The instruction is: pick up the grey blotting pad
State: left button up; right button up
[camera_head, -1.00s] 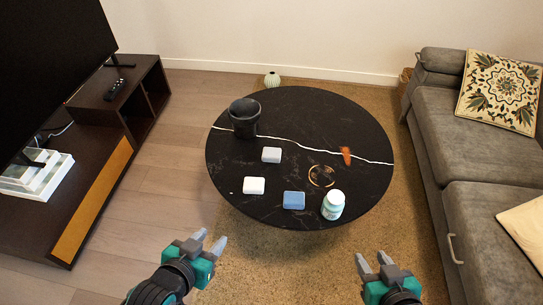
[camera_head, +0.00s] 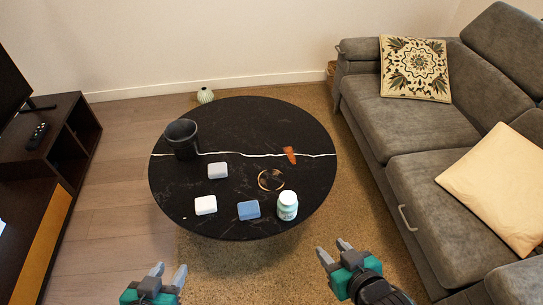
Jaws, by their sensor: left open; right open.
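Three small pads lie flat on the round black table (camera_head: 300,203). The farther one is pale grey (camera_head: 218,171) and looks like the grey blotting pad. A white pad (camera_head: 205,205) lies in front of it to the left, and a blue pad (camera_head: 249,210) to the right of the white one. The grey and white are close in shade. My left gripper (camera_head: 168,270) is open and empty, short of the table's front edge. My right gripper (camera_head: 331,247) is open and empty, in front of the table to the right. Neither touches anything.
A black cup (camera_head: 183,139) stands at the table's left edge. A white bottle (camera_head: 287,206) stands right of the blue pad. An orange item (camera_head: 289,155) and a round ring (camera_head: 271,180) lie nearby. A grey sofa (camera_head: 420,135) is at right, a dark cabinet (camera_head: 50,165) at left.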

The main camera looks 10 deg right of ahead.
aim_at(218, 171)
jog(key=k+l+z, duration=0.15)
jog(key=k+z, duration=0.3)
jog(key=k, duration=0.2)
jog(key=z, duration=1.55)
jog(key=k+j+z, duration=0.2)
jog(key=j, duration=0.2)
jog(key=j+z, duration=0.15)
jog(key=j, duration=0.2)
jog(key=k+j, duration=0.1)
jog(key=j, duration=0.35)
jog(key=k+j, duration=0.15)
jog(key=j, duration=0.3)
jog(key=k+j, duration=0.1)
jog(key=j, duration=0.35)
jog(key=k+j, duration=0.15)
jog(key=j, duration=0.35)
jog(key=k+j, duration=0.1)
jog(key=j, duration=0.35)
jog(key=k+j, duration=0.15)
jog(key=j, duration=0.3)
